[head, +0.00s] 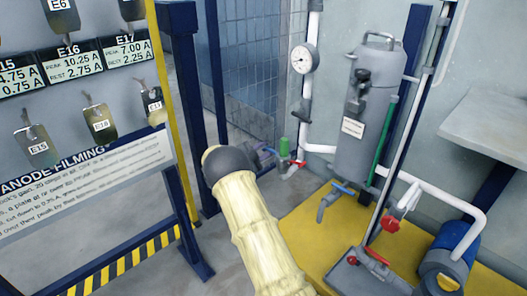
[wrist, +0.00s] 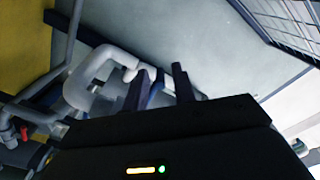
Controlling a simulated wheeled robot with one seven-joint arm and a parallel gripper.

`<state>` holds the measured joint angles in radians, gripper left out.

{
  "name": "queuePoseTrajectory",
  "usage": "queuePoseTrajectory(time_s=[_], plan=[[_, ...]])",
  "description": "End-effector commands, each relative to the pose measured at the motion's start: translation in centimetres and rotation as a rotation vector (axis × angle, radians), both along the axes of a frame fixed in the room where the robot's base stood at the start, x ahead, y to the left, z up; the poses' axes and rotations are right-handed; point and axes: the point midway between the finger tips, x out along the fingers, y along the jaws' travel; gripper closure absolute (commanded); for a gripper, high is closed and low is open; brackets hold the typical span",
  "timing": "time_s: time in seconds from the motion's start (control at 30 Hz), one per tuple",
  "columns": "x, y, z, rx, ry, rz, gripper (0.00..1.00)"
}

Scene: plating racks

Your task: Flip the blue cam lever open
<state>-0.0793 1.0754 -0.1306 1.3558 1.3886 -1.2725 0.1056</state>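A blue lever handle (head: 343,188) sits on top of a grey spout low on the filter-like grey canister's side in the head view; I cannot tell for sure that it is the cam lever. My gripper (wrist: 160,78) shows in the wrist view with its two dark fingers apart and nothing visibly held. A dark blue piece shows between and behind the fingers, too unclear to name. In the head view my pale-sleeved arm ends in a dark rounded joint left of the blue lever, and my fingers are hidden there.
A grey canister (head: 367,110) with white pipes and a pressure gauge (head: 304,58) stands behind. Red valve handles (head: 391,225) and a blue cylinder (head: 455,250) are at right. A plate rack with a sign (head: 85,180) stands left. Yellow flooring lies beneath the pipes.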

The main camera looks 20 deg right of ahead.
Motion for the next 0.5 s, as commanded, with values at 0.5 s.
queuePoseTrajectory(time_s=[0.5], plan=[[-0.1, 0.05, 0.79, 0.034, -0.099, 0.0, 1.0]])
